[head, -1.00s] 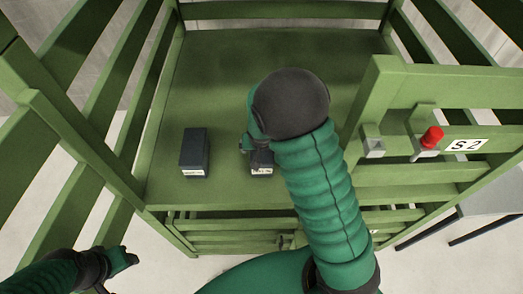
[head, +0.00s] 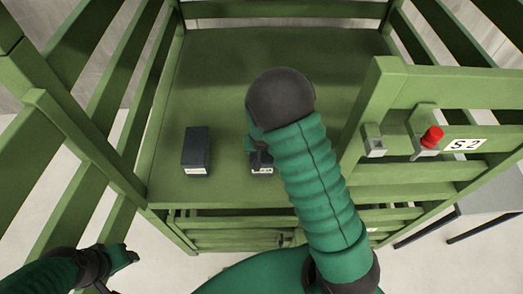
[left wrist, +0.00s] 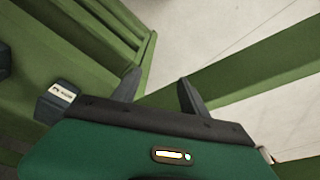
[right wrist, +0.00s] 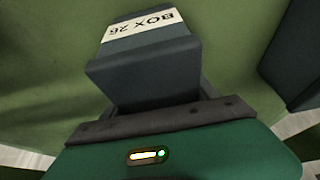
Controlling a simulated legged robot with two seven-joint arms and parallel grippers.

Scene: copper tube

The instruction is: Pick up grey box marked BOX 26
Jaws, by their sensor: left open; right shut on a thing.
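The grey box marked BOX 26 (right wrist: 150,60) fills the middle of the right wrist view, its white label at the top. In the head view the box (head: 262,168) shows only in part, on the green shelf behind my right arm. My right gripper (right wrist: 158,100) is shut on the box. In the head view my right gripper (head: 258,150) is mostly hidden by its own arm. My left gripper (left wrist: 158,85) is open and empty. In the head view my left gripper (head: 130,256) is at the lower left, outside the rack.
A second dark grey box (head: 196,152) stands on the green shelf (head: 215,80), left of my right gripper. Green rack rails and posts (head: 75,145) enclose the shelf. A red button (head: 433,136) and an S2 sign (head: 465,145) are on the right side.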

